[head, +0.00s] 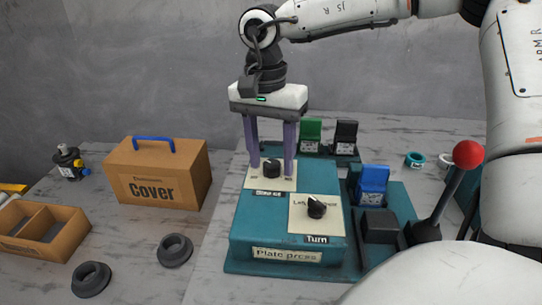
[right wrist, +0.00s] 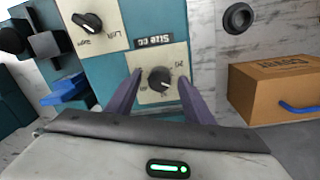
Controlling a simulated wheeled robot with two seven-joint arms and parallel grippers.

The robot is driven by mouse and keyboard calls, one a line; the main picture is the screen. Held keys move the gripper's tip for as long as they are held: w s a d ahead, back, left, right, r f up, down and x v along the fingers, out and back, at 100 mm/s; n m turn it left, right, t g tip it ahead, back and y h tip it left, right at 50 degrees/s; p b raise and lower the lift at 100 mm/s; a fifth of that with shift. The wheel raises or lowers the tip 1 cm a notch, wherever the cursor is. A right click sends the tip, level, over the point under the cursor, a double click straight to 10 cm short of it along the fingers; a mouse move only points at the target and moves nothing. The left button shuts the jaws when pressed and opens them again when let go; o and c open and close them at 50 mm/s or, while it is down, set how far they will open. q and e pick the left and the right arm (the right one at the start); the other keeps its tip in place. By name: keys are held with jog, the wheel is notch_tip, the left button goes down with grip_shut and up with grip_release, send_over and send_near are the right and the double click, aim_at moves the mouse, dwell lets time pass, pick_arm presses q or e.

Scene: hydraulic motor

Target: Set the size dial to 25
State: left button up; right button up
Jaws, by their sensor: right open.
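The size dial is a black round knob (head: 271,168) on a cream plate at the back left of the teal plate press (head: 243,236). In the right wrist view the size dial (right wrist: 160,80) lies between my open fingers, with small markings around it too blurred to read. My right gripper (head: 271,168) points down over the dial, one purple finger on each side. The fingers look apart from the knob. A second black knob (head: 317,207), on the plate above the "Turn" label, stands in front and to the right. My left gripper is not in view.
A lever with a red ball (head: 467,154) and a blue switch-like block (head: 373,181) stand right of the dials. A cardboard Cover box (head: 158,176), a divided tray (head: 62,247) and two dark rings (head: 174,250) lie to the left.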

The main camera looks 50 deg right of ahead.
aim_at(269, 162)
notch_tip(269, 162, up, 10)
jog(key=p, duration=0.1)
jog(key=shift+w+r, duration=0.15)
jog(key=shift+w, duration=0.1)
jog(key=shift+a, duration=0.1)
dwell(0.4)
